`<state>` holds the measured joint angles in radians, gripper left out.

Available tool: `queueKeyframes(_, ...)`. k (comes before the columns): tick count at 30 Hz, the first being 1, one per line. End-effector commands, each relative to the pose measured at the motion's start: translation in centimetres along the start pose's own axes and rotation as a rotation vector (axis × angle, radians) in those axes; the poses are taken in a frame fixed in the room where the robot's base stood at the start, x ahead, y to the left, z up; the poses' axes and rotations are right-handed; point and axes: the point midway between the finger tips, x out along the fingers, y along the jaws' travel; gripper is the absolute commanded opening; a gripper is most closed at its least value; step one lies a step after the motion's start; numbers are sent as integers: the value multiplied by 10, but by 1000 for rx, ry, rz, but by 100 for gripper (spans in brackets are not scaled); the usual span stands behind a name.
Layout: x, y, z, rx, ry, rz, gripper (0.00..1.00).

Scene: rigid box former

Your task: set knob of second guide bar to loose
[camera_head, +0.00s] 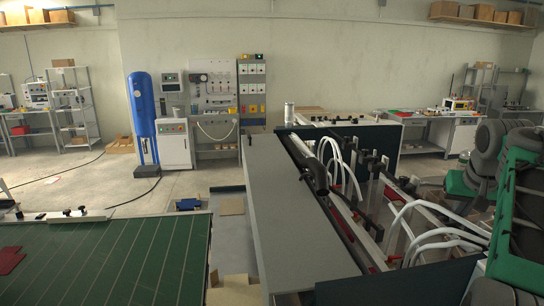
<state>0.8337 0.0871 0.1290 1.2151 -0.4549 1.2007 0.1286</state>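The box former fills the middle and right, with a long grey panel (285,215) and a black tube (316,172) beside it. Several small black knobs or clamps stand on bars to its right, one of them here (408,184). Two more small black knobs (82,209) sit on a pale bar at the far edge of the green belt table at left. I cannot tell which is the second guide bar's knob, or how any knob is set.
The green belt table (110,250) fills the lower left. White hoses (428,235) arch over the machine's right side. A green frame (520,225) with grey rounded parts blocks the right edge. A blue tank (142,105) stands behind; the floor at back left is mostly open.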

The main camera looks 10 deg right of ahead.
Motion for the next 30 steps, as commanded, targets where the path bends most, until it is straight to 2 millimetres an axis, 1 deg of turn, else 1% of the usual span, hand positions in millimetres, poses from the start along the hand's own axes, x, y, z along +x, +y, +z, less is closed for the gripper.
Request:
queueKeyframes(9,0,4,-2,0,3,0,0)
queueKeyframes(20,0,5,-2,0,3,1,0)
queueKeyframes(27,-4,7,5,1,1,1,0)
queueKeyframes(30,-14,7,-1,0,1,0,0)
